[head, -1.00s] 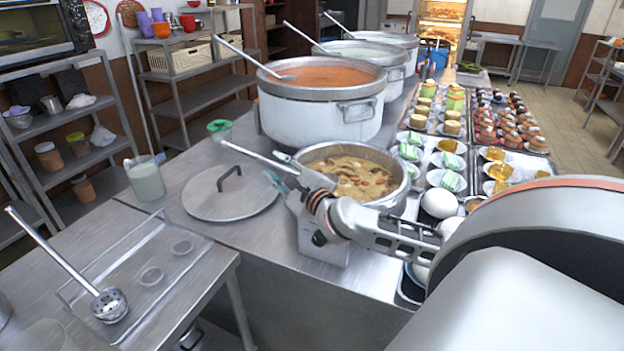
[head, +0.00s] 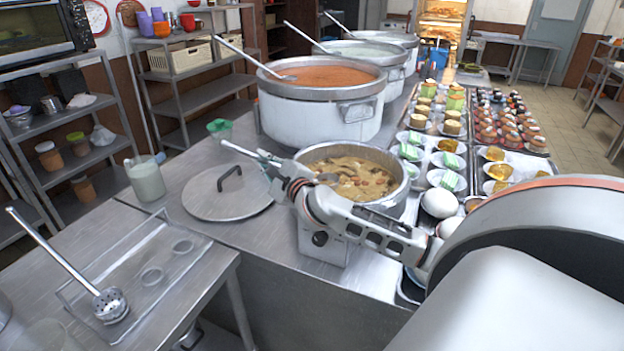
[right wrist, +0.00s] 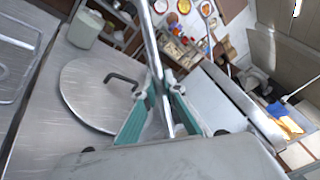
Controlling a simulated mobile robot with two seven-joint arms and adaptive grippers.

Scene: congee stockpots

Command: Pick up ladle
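The metal ladle (head: 240,151) leans over the rim of the front stockpot (head: 402,184). Its handle sticks out to the left, and a dark part that looks like its bowl shows at the congee surface (head: 358,182). My right gripper (head: 268,168) is at the handle, left of the pot. In the right wrist view, the handle (right wrist: 149,40) runs between the two green fingers (right wrist: 160,90), which close in on it from both sides. The right forearm crosses in front of the pot. My left gripper is not in view.
A round lid (head: 215,203) lies on the steel counter left of the pot. Larger stockpots (head: 310,118) with ladles stand behind. Trays of food (head: 470,185) fill the right side. A perforated ladle (head: 110,304) lies on the left table.

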